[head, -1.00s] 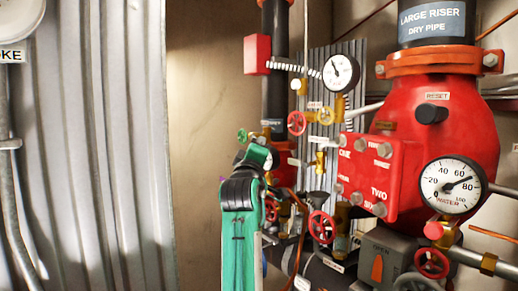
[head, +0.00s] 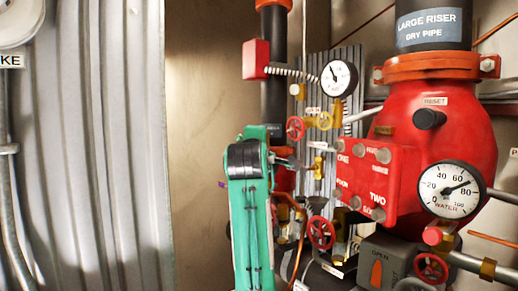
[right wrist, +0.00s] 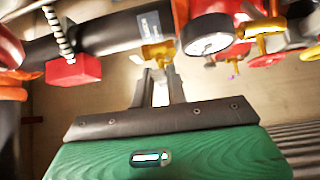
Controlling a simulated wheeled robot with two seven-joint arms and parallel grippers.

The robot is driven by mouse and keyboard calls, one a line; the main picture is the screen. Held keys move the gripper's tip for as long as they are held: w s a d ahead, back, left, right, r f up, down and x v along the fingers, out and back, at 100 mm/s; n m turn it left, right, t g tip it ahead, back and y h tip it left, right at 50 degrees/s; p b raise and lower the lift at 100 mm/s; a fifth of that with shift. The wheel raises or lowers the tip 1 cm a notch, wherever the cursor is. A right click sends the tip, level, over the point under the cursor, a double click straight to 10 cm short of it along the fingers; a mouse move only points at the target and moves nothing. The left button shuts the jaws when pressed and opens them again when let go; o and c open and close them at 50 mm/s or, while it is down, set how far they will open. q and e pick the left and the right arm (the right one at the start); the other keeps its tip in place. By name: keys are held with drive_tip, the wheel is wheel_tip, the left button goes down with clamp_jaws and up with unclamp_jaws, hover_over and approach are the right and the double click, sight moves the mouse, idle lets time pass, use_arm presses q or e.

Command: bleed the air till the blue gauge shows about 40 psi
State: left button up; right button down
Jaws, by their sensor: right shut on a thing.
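My right arm rises in the head view with its green wrist in front of the smaller black riser. The right gripper (right wrist: 161,82) is shut on a small brass fitting (right wrist: 157,53) below the dark labelled pipe; its contact is partly hidden. A round white-faced gauge (right wrist: 208,33) is close beside it in the right wrist view, its reading too blurred to tell. In the head view, an upper gauge (head: 338,79) has its needle pointing up and left. The large water gauge (head: 450,190) has red lettering and reads near 80. I cannot tell which gauge is blue. My left gripper is not in view.
The big red riser (head: 455,135) fills the right side. Red handwheels (head: 321,230) and brass valves (head: 318,165) crowd the middle. A red box (head: 256,58) hangs on the black pipe. Corrugated metal (head: 120,150) stands at the left, with bare wall between.

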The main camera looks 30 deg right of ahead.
drive_tip(key=shift+r+n, duration=0.15)
drive_tip(key=shift+n, duration=0.15)
idle(0.4)
drive_tip(key=c, duration=1.4)
unclamp_jaws()
drive_tip(key=shift+y, duration=0.3)
drive_tip(key=b+v, duration=0.7)
drive_tip(key=v, duration=0.6)
drive_tip(key=shift+s+a, duration=0.25)
drive_tip(key=shift+a, duration=0.1)
drive_tip(key=shift+w, duration=0.1)
